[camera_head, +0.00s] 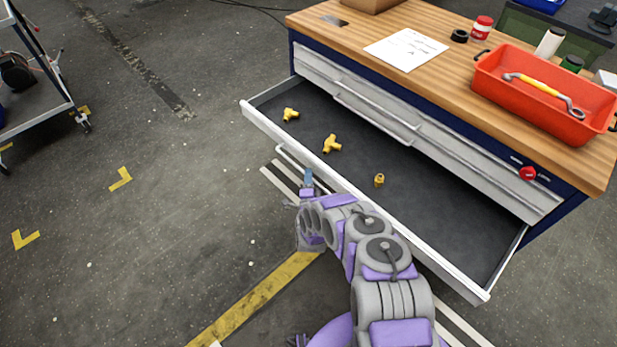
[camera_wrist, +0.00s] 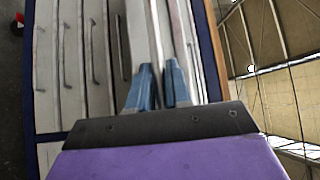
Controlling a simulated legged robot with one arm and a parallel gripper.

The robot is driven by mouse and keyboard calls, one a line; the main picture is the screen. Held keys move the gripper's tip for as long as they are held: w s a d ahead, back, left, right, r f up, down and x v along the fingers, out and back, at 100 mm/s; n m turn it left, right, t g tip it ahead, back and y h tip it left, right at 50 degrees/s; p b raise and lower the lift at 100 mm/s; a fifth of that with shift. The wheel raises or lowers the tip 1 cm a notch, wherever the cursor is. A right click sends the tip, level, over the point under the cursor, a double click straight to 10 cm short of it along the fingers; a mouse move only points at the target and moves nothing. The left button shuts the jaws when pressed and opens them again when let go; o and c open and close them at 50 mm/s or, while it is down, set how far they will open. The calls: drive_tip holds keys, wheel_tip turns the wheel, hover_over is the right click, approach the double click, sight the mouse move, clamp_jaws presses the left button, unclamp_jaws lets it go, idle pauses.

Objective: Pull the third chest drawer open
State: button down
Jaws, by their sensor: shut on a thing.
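The chest's open drawer (camera_head: 440,210) stands far out from the blue and grey chest (camera_head: 568,212). It lies below the closed grey drawer fronts (camera_head: 440,125); its exact number is hard to confirm. Its light bar handle (camera_head: 287,156) runs along the outside of its front. My gripper (camera_head: 308,177) is at that handle, outside the drawer front. In the wrist view my gripper (camera_wrist: 159,78) has its two blue fingers closed around a light bar; the exact contact is partly hidden.
Several yellow fittings (camera_head: 331,144) lie in the drawer. The wooden top (camera_head: 335,35) carries an orange toolbox (camera_head: 545,104), paper (camera_head: 405,48) and small containers. A wheeled cart (camera_head: 35,90) stands at far left. The floor (camera_head: 170,170) left of the drawer is mostly clear.

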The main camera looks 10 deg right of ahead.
drive_tip(key=shift+s+d+f, duration=0.1)
drive_tip(key=shift+f, duration=0.15)
drive_tip(key=c, duration=1.4)
unclamp_jaws()
drive_tip(key=shift+f, duration=0.1)
drive_tip(key=shift+o, duration=1.2)
drive_tip(key=shift+r, duration=0.2)
drive_tip(key=s+a+f, duration=0.1)
drive_tip(key=s, duration=0.7)
drive_tip(key=s+a+f+b, duration=0.1)
drive_tip(key=s, duration=0.7)
drive_tip(key=shift+s+a+f, duration=0.25)
drive_tip(key=shift+s+a, duration=0.05)
drive_tip(key=shift+s, duration=0.1)
